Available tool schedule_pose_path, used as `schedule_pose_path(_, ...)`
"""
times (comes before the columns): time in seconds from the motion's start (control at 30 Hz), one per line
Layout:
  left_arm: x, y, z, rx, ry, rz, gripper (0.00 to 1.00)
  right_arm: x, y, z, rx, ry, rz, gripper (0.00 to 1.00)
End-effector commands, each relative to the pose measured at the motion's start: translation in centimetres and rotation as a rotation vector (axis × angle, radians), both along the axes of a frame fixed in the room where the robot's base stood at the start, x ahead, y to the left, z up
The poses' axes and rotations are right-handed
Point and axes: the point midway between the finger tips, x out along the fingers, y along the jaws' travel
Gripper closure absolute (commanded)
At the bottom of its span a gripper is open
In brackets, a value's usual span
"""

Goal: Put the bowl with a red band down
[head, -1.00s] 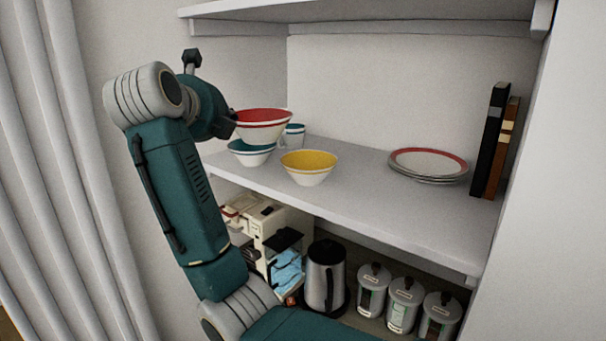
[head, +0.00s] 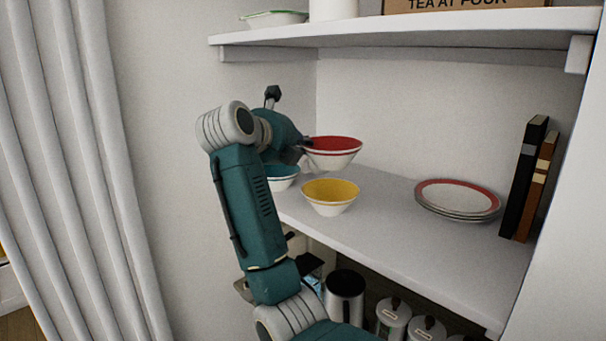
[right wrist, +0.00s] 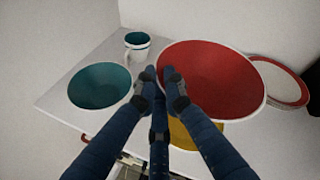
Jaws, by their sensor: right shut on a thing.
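The bowl with a red band (head: 333,158) is white outside and red inside. My right gripper (head: 304,145) is shut on its left rim and holds it roughly level, seemingly above the shelf, behind the yellow bowl in the head view. In the right wrist view the red bowl (right wrist: 215,80) lies at the right of the fingers (right wrist: 161,78) and overlaps the yellow bowl. The shelf (head: 400,225) is pale grey. The gap under the bowl is hard to judge. My left gripper is not in view.
A yellow bowl (head: 331,192) and a teal bowl (head: 283,180) stand on the shelf. A teal-and-white cup (right wrist: 137,47) stands behind the teal bowl. Red-rimmed plates (head: 457,199) and upright books (head: 525,180) are at the right. Bare shelf lies between yellow bowl and plates.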

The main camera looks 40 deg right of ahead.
Motion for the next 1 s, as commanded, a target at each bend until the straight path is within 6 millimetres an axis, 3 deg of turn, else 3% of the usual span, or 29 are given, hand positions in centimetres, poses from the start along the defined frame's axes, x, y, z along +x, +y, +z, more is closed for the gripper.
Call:
schedule_pose_path(0.13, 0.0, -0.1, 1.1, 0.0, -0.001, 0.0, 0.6, -0.1, -0.1, -2.7, -0.005, 0.002, -0.001, 1.0)
schedule_pose_path(0.57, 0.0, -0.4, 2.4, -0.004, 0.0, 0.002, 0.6, 0.0, -0.1, -7.5, -0.004, -0.001, 0.0, 1.0)
schedule_pose_path(1.0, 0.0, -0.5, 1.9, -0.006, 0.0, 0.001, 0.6, 0.0, 0.0, -8.5, 0.0, -0.003, 0.001, 1.0)
